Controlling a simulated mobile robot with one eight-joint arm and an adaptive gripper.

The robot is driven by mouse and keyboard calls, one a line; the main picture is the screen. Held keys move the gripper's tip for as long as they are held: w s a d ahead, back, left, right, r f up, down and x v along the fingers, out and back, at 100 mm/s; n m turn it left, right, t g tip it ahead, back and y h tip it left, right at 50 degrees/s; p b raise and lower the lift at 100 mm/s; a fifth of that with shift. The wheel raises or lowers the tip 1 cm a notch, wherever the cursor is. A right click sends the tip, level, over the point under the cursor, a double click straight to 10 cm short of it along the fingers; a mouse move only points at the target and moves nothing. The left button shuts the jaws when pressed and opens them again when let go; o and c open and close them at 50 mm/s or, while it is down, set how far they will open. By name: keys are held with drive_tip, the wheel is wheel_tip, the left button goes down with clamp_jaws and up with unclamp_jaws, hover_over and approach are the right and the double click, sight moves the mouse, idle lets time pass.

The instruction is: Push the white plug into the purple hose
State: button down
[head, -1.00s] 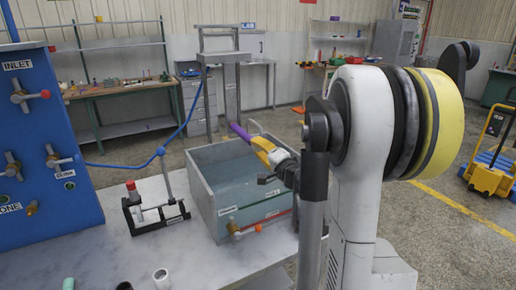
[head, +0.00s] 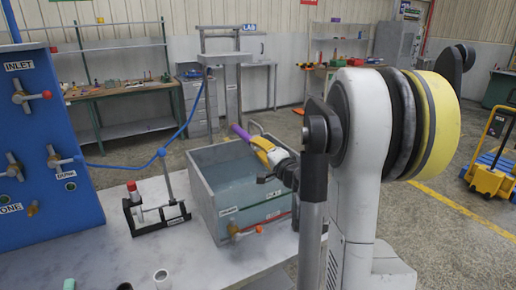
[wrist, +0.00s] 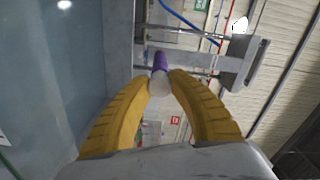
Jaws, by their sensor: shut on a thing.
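My gripper (head: 263,147) has yellow fingers and is held over the grey tank, tilted up to the left. In the wrist view, its fingers (wrist: 161,77) are closed on a pale white round piece, which looks like the white plug (wrist: 160,83). The purple hose (wrist: 160,62) lies beyond the plug, in line with it. In the head view, the purple hose (head: 240,131) sticks out past the fingertips as a short length. White and purple appear to meet at the fingertips. The fingers hide the joint, so I cannot tell how deep the plug sits.
The grey tank (head: 207,200) of water stands below my gripper. A black stand with a red knob (head: 132,186) is on the table, left of the tank. A blue panel (head: 40,150) with valves and a blue hose (head: 135,163) are at the left. Short tubes (head: 161,277) stand at the front.

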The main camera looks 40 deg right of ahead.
drive_tip(key=shift+w+d, duration=0.1)
drive_tip(key=shift+w, duration=0.3)
idle(0.5)
drive_tip(key=c, duration=1.2)
unclamp_jaws()
drive_tip(key=shift+w, duration=0.1)
drive_tip(key=v, duration=1.2)
